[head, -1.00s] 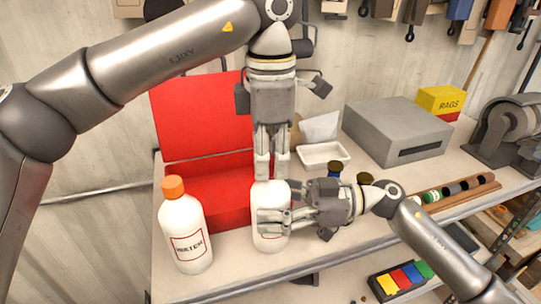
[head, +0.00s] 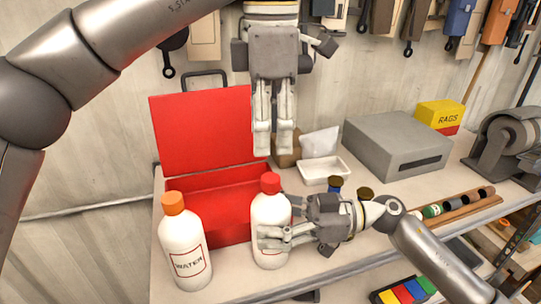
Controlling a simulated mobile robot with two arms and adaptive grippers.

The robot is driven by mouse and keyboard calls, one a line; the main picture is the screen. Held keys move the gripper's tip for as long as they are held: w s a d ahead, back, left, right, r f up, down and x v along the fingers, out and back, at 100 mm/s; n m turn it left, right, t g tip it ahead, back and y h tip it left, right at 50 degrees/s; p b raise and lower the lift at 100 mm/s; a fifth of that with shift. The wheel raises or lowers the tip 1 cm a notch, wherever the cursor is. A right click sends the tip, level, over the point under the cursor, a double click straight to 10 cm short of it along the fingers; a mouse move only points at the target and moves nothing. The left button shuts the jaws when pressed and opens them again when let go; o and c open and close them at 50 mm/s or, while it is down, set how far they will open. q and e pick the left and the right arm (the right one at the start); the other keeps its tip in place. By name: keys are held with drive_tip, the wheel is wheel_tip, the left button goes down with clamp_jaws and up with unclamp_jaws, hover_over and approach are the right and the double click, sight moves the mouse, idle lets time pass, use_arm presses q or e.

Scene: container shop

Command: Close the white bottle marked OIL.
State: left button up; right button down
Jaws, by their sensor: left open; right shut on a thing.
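A white bottle (head: 270,210) with a red cap (head: 270,183) stands upright on the bench in front of the red box. Its label is mostly hidden behind my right gripper (head: 264,238), so I cannot read it. My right gripper comes in from the right and is shut on this bottle's body. The red cap sits on top of the bottle; how tight it is I cannot tell. My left gripper (head: 273,153) hangs above the cap, fingers pointing down, open and empty, apart from the cap.
A white WATER bottle (head: 186,245) with an orange cap stands close on the left. An open red box (head: 205,130) is behind. A white tray (head: 323,170), a grey box (head: 397,146) and small dark-capped jars (head: 335,185) are to the right. The bench's front edge is near.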

use_arm(q)
drive_tip(key=shift+r, duration=1.9)
use_arm(e)
drive_tip(key=shift+c, duration=1.7)
unclamp_jaws()
drive_tip(key=d, duration=1.2)
drive_tip(key=shift+w, duration=0.35)
use_arm(q)
drive_tip(key=shift+f, duration=0.1)
use_arm(e)
drive_tip(key=shift+s+f, duration=0.1)
